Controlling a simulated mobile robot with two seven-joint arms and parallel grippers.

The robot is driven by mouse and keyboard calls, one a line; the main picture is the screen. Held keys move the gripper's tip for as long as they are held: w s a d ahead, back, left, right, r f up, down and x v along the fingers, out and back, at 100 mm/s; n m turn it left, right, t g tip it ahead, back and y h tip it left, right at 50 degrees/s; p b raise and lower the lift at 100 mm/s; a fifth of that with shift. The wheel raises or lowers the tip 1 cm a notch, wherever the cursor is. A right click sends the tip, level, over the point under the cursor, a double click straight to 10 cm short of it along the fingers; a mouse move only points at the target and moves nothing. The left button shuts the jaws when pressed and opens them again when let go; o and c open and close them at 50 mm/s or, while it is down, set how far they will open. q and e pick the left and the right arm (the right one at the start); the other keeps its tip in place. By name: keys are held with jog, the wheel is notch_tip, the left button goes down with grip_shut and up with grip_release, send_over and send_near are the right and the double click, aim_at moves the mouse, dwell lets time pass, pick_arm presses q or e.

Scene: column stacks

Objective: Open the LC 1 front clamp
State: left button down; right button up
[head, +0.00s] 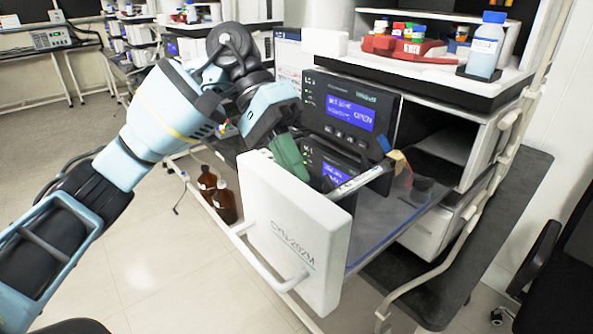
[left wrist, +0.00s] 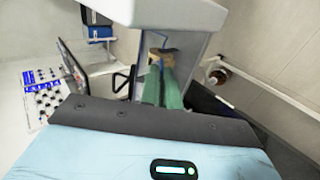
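A white-fronted drawer (head: 295,230) stands pulled out below the instrument. A pale rod-like column (head: 358,181) lies behind its front, with a tan clamp-like piece (head: 400,162) and a blue part at its far end. My left gripper (head: 290,158), with green fingers, reaches down behind the drawer front, which hides the fingertips. In the left wrist view the green fingers (left wrist: 162,84) are close together, with a narrow gap, pointing at a tan clamp (left wrist: 162,57) with a dark part on it. I cannot tell whether they grip it. My right gripper is not in view.
Display units (head: 350,108) stand just behind the drawer. The drawer handle (head: 262,272) juts out in front. Two brown bottles (head: 224,203) stand at the lower left. A red tray (head: 405,47) and a blue bottle (head: 485,45) are on top. Floor at left is clear.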

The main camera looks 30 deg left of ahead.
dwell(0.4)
pick_arm(q)
jog(key=c, duration=1.6)
grip_release()
jog(key=v, duration=0.7)
jog(key=shift+w+a+r, duration=0.15)
jog(key=shift+a, duration=0.2)
